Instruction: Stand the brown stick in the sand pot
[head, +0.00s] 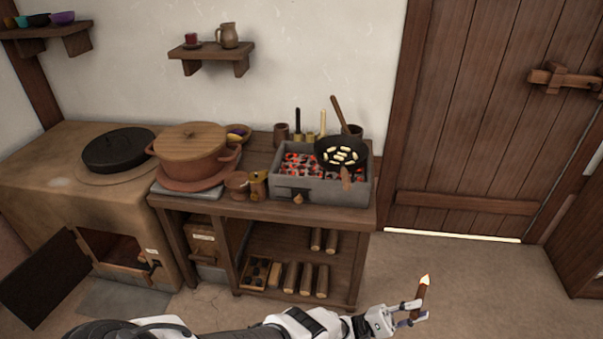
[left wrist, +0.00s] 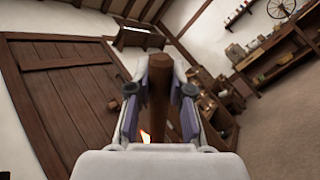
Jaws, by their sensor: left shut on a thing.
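My right gripper is out of view.
A grey brazier (head: 318,190) with red coals carries a black pan (head: 328,150). A lidded clay pot (head: 190,165) stands to its left on the bench (head: 340,218). Logs (head: 307,278) lie on the lower shelf. The floor by the door (head: 462,120) is clear.

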